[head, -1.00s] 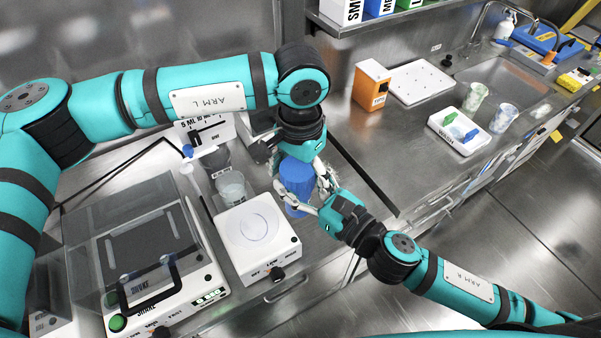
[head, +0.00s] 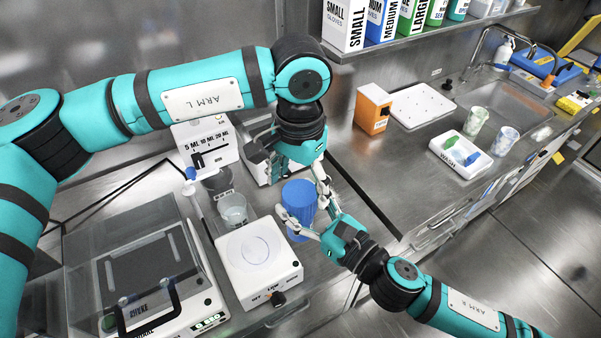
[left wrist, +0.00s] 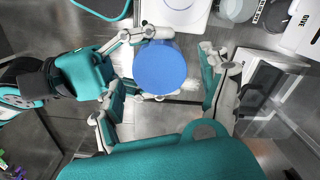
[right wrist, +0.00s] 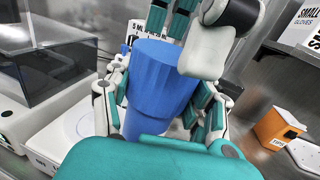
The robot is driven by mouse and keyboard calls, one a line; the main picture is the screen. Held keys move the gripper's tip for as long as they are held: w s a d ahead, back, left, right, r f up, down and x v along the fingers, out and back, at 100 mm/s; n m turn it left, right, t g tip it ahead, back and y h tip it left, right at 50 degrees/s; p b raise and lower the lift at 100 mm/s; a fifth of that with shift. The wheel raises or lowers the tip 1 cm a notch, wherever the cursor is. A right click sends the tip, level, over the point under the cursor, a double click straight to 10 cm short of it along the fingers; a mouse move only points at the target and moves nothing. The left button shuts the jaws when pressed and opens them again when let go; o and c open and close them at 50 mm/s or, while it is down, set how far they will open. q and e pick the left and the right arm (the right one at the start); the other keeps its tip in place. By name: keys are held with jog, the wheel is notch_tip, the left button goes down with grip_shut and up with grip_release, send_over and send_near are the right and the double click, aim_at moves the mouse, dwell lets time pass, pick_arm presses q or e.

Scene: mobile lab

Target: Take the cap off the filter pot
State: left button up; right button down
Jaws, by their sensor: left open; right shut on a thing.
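The filter pot (head: 298,222) stands upright on the steel bench, right of a white hotplate. Its wide blue cap (head: 299,194) sits on top; in the left wrist view the cap (left wrist: 160,68) is a smooth blue disc. In the right wrist view the cap (right wrist: 160,75) is wider than the blue pot body (right wrist: 146,123). My right gripper (head: 306,219) is shut on the pot from the side, below the cap. My left gripper (left wrist: 162,80) is open above, its fingers apart on either side of the cap; part of its reach is hidden in the head view.
The hotplate (head: 283,262) and a clear beaker (head: 232,210) stand close on the left. A shaker with a clear lid (head: 135,255) is further left. An orange box (head: 372,110) and a white wash tray (head: 460,155) stand to the right. Bench between is mostly clear.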

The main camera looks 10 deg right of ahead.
aim_at(299, 192)
pick_arm(q)
jog(key=shift+f, duration=2.4)
jog(key=c, duration=1.2)
jog(key=o, duration=1.3)
jog(key=shift+r, duration=0.1)
jog(key=shift+r, duration=2.2)
